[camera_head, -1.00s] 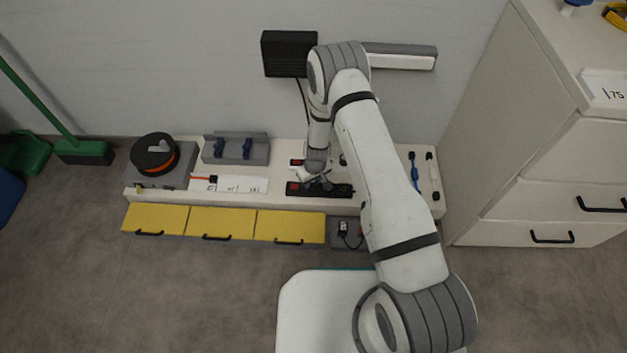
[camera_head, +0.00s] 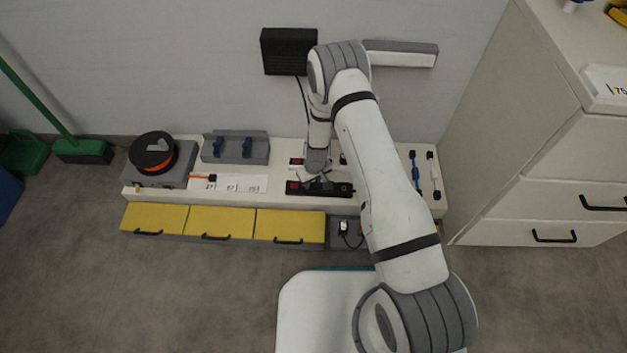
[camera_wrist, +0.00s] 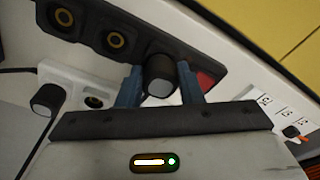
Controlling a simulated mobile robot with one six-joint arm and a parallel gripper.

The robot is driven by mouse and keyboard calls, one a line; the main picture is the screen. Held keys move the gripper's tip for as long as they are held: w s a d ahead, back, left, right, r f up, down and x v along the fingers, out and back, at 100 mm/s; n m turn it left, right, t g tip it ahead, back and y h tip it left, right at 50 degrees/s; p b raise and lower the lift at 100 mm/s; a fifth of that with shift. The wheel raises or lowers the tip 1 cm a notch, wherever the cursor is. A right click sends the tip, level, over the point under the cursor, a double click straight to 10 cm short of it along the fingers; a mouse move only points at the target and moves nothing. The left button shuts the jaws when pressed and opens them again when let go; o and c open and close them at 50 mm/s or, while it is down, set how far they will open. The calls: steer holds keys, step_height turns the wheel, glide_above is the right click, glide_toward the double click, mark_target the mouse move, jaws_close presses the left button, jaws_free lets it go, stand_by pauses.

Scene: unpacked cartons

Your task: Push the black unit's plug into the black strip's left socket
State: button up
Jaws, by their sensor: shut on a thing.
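The black unit (camera_head: 288,52) hangs on the wall, and its cable runs down behind my arm. The black strip (camera_head: 325,188) lies along the front of the low bench, with a red switch at its left end. In the wrist view the black strip (camera_wrist: 88,28) shows two empty round sockets. My gripper (camera_wrist: 160,84) is shut on a black plug (camera_wrist: 160,72), with a blue finger on each side. The plug is over the socket place nearest the red switch (camera_wrist: 207,81), which is the left one. It hides that socket, and I cannot tell how deep it sits.
A white strip (camera_wrist: 72,80) lies beside the black one and holds another black plug (camera_wrist: 47,100). A grey holder (camera_head: 235,149), a reel (camera_head: 153,153) and white labels (camera_head: 240,184) stand left on the bench. Yellow drawers (camera_head: 220,223) line its front.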

mark_target(314, 182)
steer(key=shift+f+b, duration=0.25)
steer(key=shift+b, duration=0.25)
stand_by(0.5)
steer(key=o, duration=1.1)
steer(key=shift+r, duration=0.1)
steer(key=r+p, duration=0.1)
steer(key=r, duration=0.1)
steer(key=r+p, duration=0.1)
steer(key=r, duration=0.2)
steer(key=r+p, duration=0.1)
steer(key=r, duration=0.1)
steer(key=shift+s+d+r, duration=0.3)
steer(key=shift+s, duration=0.1)
